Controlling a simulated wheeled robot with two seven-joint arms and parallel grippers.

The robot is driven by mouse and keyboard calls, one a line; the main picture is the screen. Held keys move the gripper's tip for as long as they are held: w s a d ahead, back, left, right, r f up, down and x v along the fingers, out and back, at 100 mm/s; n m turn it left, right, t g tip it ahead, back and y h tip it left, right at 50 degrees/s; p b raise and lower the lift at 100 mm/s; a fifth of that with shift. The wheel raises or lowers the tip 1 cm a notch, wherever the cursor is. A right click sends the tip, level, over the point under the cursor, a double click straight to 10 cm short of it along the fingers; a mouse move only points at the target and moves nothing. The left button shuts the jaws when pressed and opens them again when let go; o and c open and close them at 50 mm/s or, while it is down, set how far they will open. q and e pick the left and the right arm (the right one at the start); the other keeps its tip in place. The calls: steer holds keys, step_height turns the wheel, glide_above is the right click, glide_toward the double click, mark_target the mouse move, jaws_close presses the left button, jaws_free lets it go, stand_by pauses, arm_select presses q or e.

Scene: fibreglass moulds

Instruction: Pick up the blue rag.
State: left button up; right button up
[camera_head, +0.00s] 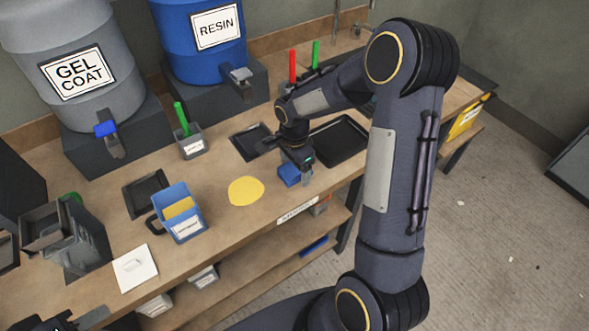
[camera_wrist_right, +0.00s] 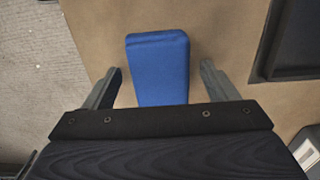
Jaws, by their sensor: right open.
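The blue rag (camera_head: 288,176) is a small folded block on the workbench near its front edge. My right gripper (camera_head: 297,172) points down over it, and its arm covers part of the bench behind. In the right wrist view the rag (camera_wrist_right: 160,60) lies between the two spread fingers of the right gripper (camera_wrist_right: 161,72), with a gap on each side. The gripper is open and does not hold the rag. Part of my left gripper (camera_head: 78,320) shows at the bottom left corner; its jaws are mostly cut off.
A yellow puddle-shaped patch (camera_head: 246,190) lies left of the rag, with a blue container (camera_head: 180,226) beyond it. Black trays (camera_head: 338,141) stand behind and right. Gel coat (camera_head: 75,75) and resin (camera_head: 200,40) drums stand at the back. The bench front edge is close.

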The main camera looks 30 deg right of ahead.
steer(key=c, duration=1.1)
steer(key=shift+o, duration=0.2)
steer(key=shift+r+b, duration=0.35)
steer(key=shift+r, duration=0.25)
steer(key=s+a+r+b, duration=0.1)
steer(key=s+r+b, duration=0.2)
steer(key=s+r, duration=0.8)
steer(key=s, duration=0.3)
steer(key=shift+a+r, duration=0.3)
steer(key=shift+r, duration=0.1)
